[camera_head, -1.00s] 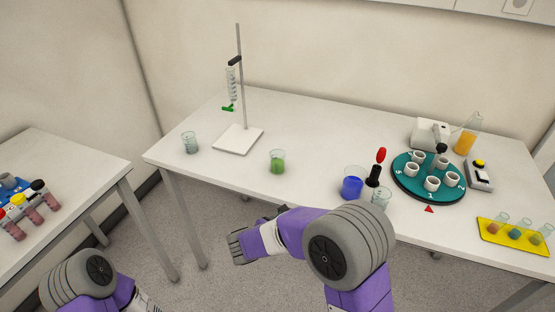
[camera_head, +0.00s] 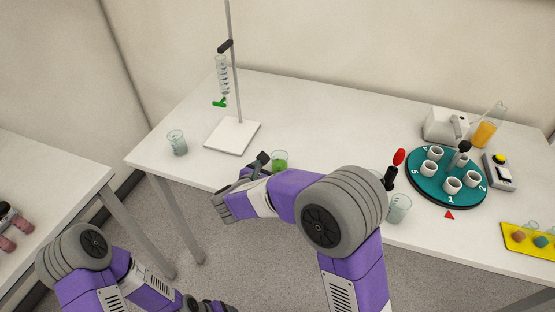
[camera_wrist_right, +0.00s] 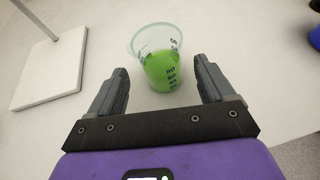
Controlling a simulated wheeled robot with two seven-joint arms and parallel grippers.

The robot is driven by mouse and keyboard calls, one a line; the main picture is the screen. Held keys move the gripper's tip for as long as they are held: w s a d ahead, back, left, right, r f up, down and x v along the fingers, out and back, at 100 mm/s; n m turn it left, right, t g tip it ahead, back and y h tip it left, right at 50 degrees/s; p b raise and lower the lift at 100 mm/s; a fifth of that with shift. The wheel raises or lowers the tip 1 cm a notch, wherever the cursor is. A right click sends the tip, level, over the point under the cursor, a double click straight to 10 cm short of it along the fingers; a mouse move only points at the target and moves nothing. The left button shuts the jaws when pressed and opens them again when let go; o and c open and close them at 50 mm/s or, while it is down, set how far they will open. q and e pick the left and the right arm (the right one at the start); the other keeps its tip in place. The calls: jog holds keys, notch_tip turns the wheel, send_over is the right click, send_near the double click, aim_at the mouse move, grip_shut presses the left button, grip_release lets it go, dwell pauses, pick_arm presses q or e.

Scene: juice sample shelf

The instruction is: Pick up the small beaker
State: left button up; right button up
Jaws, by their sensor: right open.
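A small clear beaker with green liquid (camera_head: 280,160) stands upright on the white table, near its front edge. My right gripper (camera_head: 259,164) is beside it at the left, and the arm covers the table just in front of the beaker. In the right wrist view the green beaker (camera_wrist_right: 160,62) stands just ahead of the open fingers (camera_wrist_right: 163,82), roughly centred between them, with nothing gripped. Of my left arm, dark parts of the hand (camera_head: 208,304) show at the bottom edge; its fingers cannot be made out.
A retort stand (camera_head: 232,136) with a clamped burette is behind left, an empty-looking beaker (camera_head: 177,143) left of it. My arm hides the blue beaker in the head view.

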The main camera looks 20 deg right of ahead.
aim_at(282, 153)
jog(key=shift+w+d+f, duration=0.1)
jog(key=shift+d+f, duration=0.05)
jog(key=shift+d, duration=0.2)
jog(key=b+x, duration=0.1)
jog(key=x, duration=0.4)
jog(key=shift+a+b, duration=0.1)
jog(key=shift+b, duration=0.3)
jog(key=c, duration=1.1)
notch_tip(282, 153, up, 10)
jog(key=p, duration=0.4)
